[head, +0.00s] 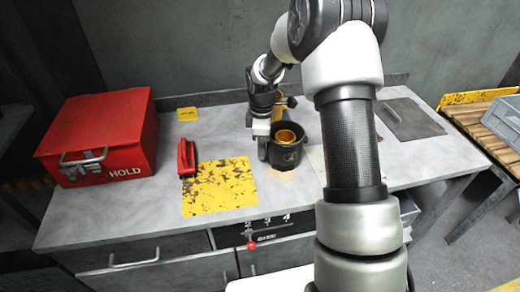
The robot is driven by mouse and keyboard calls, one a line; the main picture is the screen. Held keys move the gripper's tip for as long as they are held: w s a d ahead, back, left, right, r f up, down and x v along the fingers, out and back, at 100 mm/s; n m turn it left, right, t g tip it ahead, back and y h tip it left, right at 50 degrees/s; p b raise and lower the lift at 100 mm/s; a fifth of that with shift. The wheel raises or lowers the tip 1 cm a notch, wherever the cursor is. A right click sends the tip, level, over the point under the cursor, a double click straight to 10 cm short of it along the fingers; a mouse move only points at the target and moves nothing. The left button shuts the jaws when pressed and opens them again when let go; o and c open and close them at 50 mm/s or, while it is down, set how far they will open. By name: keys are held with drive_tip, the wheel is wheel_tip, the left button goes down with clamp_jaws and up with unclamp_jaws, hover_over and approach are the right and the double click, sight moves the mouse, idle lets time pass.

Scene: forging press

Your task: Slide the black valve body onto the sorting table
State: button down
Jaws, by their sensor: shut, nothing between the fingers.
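A black valve body (287,158), round and pot-like with a brass-coloured ring inside its top, stands upright on the grey metal worktop (340,128). My gripper (263,156) points down just left of the valve body, with its fingers shut and empty. I cannot tell whether the fingertips touch its side. A brass-coloured part behind the valve body is partly hidden by my gripper and arm. No label marks a sorting table; I cannot tell if it is this worktop or the slatted table (491,134) at right.
A red HOLD box (105,135) stands at the left. A red-handled block (186,157) lies beside a worn yellow patch (219,186), which is bare. A dark plate (412,119) lies at right. A grey crate (504,118) sits on the slatted table. My arm covers the worktop's centre-right.

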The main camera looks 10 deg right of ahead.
drive_tip(key=s+d, duration=0.1)
drive_tip(key=d, duration=0.5)
drive_tip(key=s+d+p, duration=0.1)
drive_tip(key=s+d, duration=0.1)
drive_tip(key=d, duration=0.5)
drive_tip(key=s+d+p, duration=0.1)
drive_tip(key=s+d, duration=0.1)
drive_tip(key=d, duration=0.5)
drive_tip(key=shift+s+d, duration=0.1)
drive_tip(key=shift+d, duration=0.05)
